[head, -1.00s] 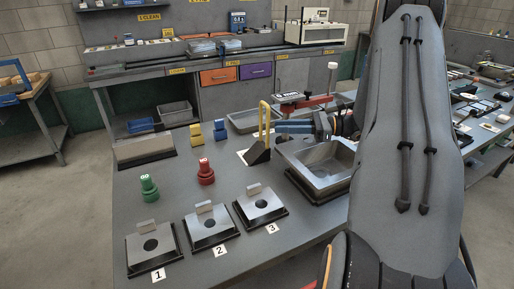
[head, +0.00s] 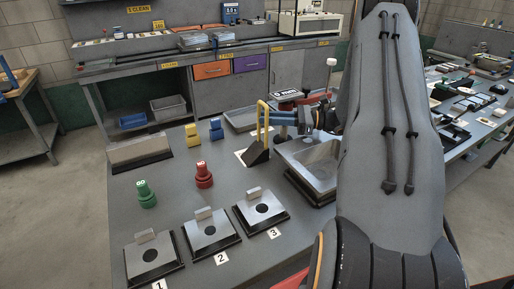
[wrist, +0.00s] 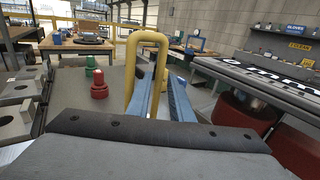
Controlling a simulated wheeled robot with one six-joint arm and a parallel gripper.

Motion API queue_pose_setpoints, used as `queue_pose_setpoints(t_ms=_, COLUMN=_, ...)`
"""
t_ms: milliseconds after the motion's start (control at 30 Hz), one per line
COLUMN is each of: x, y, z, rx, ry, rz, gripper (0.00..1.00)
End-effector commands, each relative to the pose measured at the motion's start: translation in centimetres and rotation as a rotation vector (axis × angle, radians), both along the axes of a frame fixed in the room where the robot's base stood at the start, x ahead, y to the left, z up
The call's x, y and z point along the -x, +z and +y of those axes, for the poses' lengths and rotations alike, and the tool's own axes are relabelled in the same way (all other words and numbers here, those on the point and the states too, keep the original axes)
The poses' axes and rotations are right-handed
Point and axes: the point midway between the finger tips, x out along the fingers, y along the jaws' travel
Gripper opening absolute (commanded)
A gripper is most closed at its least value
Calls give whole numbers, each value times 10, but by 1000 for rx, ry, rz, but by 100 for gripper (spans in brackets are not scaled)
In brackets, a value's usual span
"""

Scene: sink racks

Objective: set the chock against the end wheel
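The chock (head: 256,154) is a dark wedge with a tall yellow loop handle (head: 260,120), standing on a white patch of the table. The handle shows large in the wrist view (wrist: 131,70). My gripper (head: 272,117) has blue fingers and is at the handle's right side. In the wrist view the fingers (wrist: 166,88) show a gap between them, and the handle's right leg overlaps the left finger. I cannot tell whether the leg is between them. Red round shapes (wrist: 245,111), which look like wheels, sit under a lettered dark plate (wrist: 270,80), right of my fingers.
A steel basin (head: 318,165) is right of the chock. Numbered plates, the third here (head: 262,209), line the near edge. Red (head: 204,176) and green (head: 146,195) stepped pieces and yellow (head: 192,136) and blue (head: 216,130) blocks stand to the left. Bare table lies between.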

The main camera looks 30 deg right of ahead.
Motion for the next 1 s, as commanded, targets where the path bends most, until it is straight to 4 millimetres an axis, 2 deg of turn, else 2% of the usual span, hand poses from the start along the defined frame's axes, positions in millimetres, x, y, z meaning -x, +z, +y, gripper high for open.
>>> queue_pose_setpoints(t_ms=133, x=-9, y=3, z=20, rx=-2, ry=5, rz=1, gripper=20)
queue_pose_setpoints(t_ms=267, x=-17, y=2, z=31, rx=0, ry=3, rz=0, gripper=20)
queue_pose_setpoints(t_ms=467, x=-19, y=1, z=32, rx=0, ry=2, rz=0, gripper=20)
queue_pose_setpoints(t_ms=600, x=-18, y=1, z=32, rx=0, ry=2, rz=0, gripper=0)
queue_pose_setpoints(t_ms=1000, x=-18, y=1, z=32, rx=0, ry=2, rz=0, gripper=0)
